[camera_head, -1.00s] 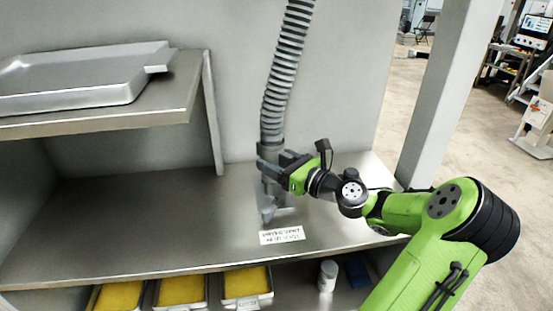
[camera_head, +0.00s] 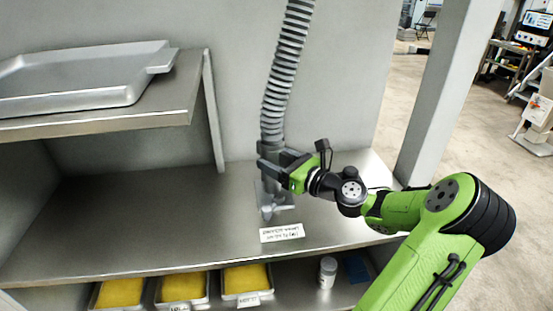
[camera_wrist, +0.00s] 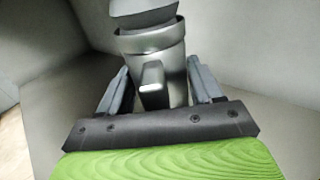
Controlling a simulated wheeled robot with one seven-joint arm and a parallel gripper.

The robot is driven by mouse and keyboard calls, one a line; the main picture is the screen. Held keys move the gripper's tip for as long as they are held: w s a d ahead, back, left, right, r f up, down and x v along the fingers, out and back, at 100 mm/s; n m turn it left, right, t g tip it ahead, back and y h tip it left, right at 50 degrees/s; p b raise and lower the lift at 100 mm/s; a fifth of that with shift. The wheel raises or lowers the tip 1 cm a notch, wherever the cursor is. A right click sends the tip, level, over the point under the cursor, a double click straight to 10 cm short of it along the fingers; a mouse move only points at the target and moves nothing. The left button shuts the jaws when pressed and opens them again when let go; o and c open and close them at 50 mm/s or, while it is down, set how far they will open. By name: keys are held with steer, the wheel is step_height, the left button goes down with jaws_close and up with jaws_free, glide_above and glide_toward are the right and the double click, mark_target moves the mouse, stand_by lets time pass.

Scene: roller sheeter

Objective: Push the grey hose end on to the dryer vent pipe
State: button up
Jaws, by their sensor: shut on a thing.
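The grey corrugated hose (camera_head: 285,70) hangs down from above along the back wall. Its smooth grey end (camera_head: 270,147) is at my gripper (camera_head: 268,165), which is shut on it from the right. Directly below, the grey vent pipe (camera_head: 268,198) stands on the metal shelf. In the wrist view a metal collar (camera_wrist: 150,38) surrounds a darker grey part, and a raised block (camera_wrist: 152,80) stands out below it between my two fingers (camera_wrist: 160,92). The fingers hide the joint in the head view, so I cannot tell how far the end sits over the pipe.
A white label (camera_head: 282,233) lies in front of the pipe on the metal shelf (camera_head: 130,225). A metal tray (camera_head: 85,80) sits on the upper left shelf. Yellow-filled trays (camera_head: 183,286) and a white jar (camera_head: 327,272) are below. A grey post (camera_head: 440,90) stands at right.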

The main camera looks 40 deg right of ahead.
steer(key=shift+p, duration=0.45)
steer(key=shift+f, duration=0.15)
steer(key=shift+f, duration=0.55)
steer(key=shift+f, duration=0.1)
steer(key=shift+f, duration=0.6)
steer(key=shift+f+b, duration=0.5)
steer(key=shift+f, duration=0.4)
stand_by(0.7)
steer(key=o, duration=1.6)
steer(key=shift+c, duration=0.2)
